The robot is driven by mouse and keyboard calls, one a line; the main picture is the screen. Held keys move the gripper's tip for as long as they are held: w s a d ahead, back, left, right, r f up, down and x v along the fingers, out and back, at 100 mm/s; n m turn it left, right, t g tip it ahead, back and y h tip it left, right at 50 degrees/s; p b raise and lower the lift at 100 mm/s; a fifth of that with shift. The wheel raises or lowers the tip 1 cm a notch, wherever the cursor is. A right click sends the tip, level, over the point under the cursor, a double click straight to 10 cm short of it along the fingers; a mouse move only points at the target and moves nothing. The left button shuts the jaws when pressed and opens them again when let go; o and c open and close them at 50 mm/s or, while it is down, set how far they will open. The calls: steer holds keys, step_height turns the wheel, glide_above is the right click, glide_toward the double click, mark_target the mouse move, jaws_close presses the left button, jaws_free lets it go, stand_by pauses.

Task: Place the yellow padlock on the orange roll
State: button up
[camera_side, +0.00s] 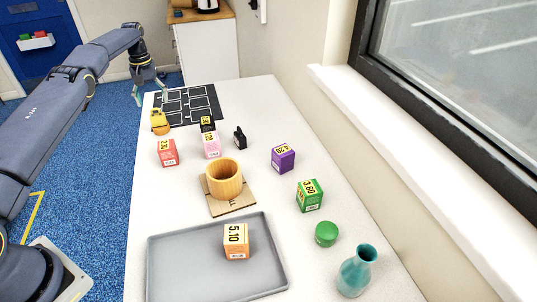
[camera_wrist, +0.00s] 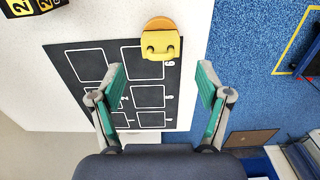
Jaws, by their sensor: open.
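The yellow padlock (camera_side: 159,119) is at the left edge of the white table, by the near left corner of a black mat. It also shows in the wrist view (camera_wrist: 160,46). The orange roll (camera_side: 162,131) is under it, and its rounded orange end shows beyond the padlock in the wrist view (camera_wrist: 160,22). The padlock appears to rest on the roll; the contact between them is hidden. My gripper (camera_side: 149,93) is open and empty, above and beyond the padlock near the table's far left edge. In the wrist view its fingers (camera_wrist: 162,84) are spread, apart from the padlock.
The black mat (camera_side: 196,119) has white outlined boxes. A red box (camera_side: 167,153), pink box (camera_side: 212,145) and purple box (camera_side: 283,159) stand nearer. A wooden cup (camera_side: 225,180), grey tray (camera_side: 180,270), green box (camera_side: 309,196) and teal vase (camera_side: 354,274) are closer still.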

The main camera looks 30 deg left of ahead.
step_height(320, 180, up, 6)
steer(key=d, duration=0.2)
step_height(320, 180, up, 9)
steer(key=m+t, duration=0.2)
glide_above(162, 116)
steer(key=s+d, duration=0.2)
steer(key=d, duration=0.3)
steer(key=s+d+r+m+t, duration=0.1)
steer(key=s+d+r+m, duration=0.1)
steer(key=s+d+r, duration=0.75)
steer(key=s+d+m+t, duration=0.1)
steer(key=s+d, duration=0.3)
steer(key=s, duration=0.2)
steer(key=s+d+m, duration=0.2)
steer(key=s+d, duration=0.2)
steer(key=s, duration=0.3)
steer(key=s+d+f+m+t, duration=0.1)
steer(key=s+f, duration=0.4)
steer(key=s, duration=0.6)
steer(key=shift+d+f+m+t, duration=0.35)
steer(key=shift+d+m, duration=0.15)
steer(key=shift+d, duration=0.65)
